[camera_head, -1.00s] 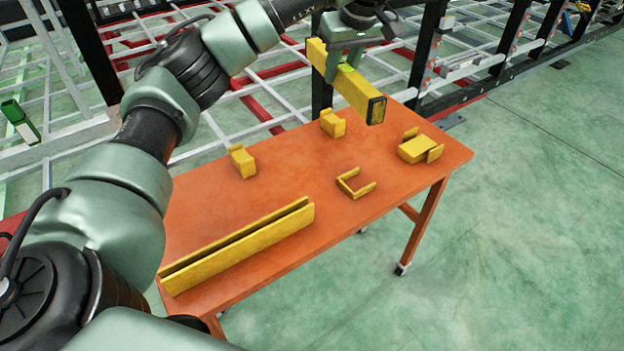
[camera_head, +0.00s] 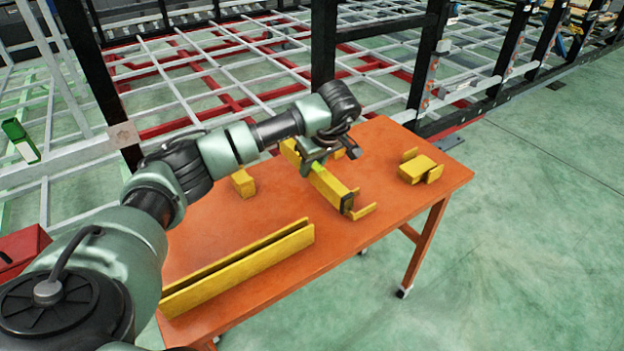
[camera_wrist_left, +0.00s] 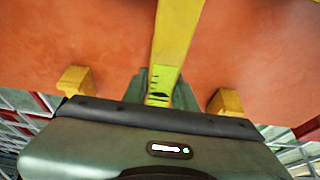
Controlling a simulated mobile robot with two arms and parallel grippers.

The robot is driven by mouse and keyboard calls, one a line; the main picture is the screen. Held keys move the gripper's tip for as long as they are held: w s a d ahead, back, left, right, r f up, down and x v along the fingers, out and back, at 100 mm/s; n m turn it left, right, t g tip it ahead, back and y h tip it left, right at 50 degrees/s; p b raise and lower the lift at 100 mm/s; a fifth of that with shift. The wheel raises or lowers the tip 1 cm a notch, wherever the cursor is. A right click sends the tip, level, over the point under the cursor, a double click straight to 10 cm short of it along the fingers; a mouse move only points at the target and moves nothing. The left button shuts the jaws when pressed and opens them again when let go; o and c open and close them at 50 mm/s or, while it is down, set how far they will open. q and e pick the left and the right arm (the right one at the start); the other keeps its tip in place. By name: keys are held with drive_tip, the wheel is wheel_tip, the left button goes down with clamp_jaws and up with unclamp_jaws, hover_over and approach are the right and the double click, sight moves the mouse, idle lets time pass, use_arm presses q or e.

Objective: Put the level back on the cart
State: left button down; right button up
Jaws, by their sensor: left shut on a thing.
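The level (camera_head: 333,189) is a long yellow bar with a dark end cap, and it also shows in the left wrist view (camera_wrist_left: 177,35). My left gripper (camera_head: 314,166) is shut on it near its middle and holds it low over the orange cart (camera_head: 375,245). The level's capped end lies in front of a small yellow U-shaped bracket (camera_head: 366,211). I cannot tell whether the level touches the cart top. In the left wrist view my left gripper (camera_wrist_left: 160,98) hides part of the level. My right gripper is not in view.
A long yellow channel (camera_head: 245,264) lies at the cart's front left. Yellow brackets stand at the back left (camera_head: 243,184) and right (camera_head: 418,169). A black post (camera_head: 323,45) and the trailer frame rise behind the cart. The floor at the right is clear.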

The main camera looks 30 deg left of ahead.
sight(312, 191)
use_arm(q)
drive_tip(key=shift+f, duration=2.4)
drive_tip(key=shift+f, duration=0.1)
drive_tip(key=c, duration=1.1)
unclamp_jaws()
drive_tip(key=b+v, duration=0.1)
drive_tip(key=v, duration=1.1)
